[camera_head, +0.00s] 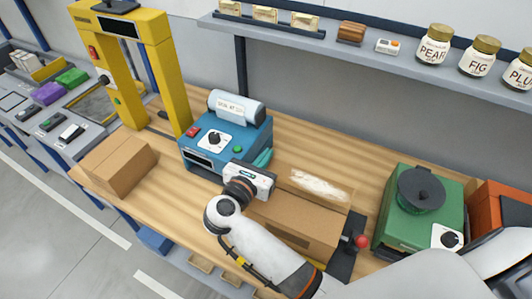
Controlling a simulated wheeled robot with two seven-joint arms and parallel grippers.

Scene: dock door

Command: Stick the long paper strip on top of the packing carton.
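The packing carton (296,228) is a brown box on the wooden bench, right of the blue machine. A whitish, crumpled-looking patch (320,186) shows at its far upper side; I cannot tell whether it is paper. My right gripper (262,160) reaches in from the lower right, over the carton's left end, close to the blue machine's right side. Its teal fingertips are mostly hidden behind its own body, so I cannot tell whether they hold anything. I cannot make out a long paper strip for certain. My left gripper is not in view.
The blue machine (205,165) carries a labelled roll (237,107). A smaller carton (118,165) stands left, near a yellow arch (172,85). A red-knobbed lever (361,241) and a green machine (425,205) stand right. A shelf (390,62) with jars runs above.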

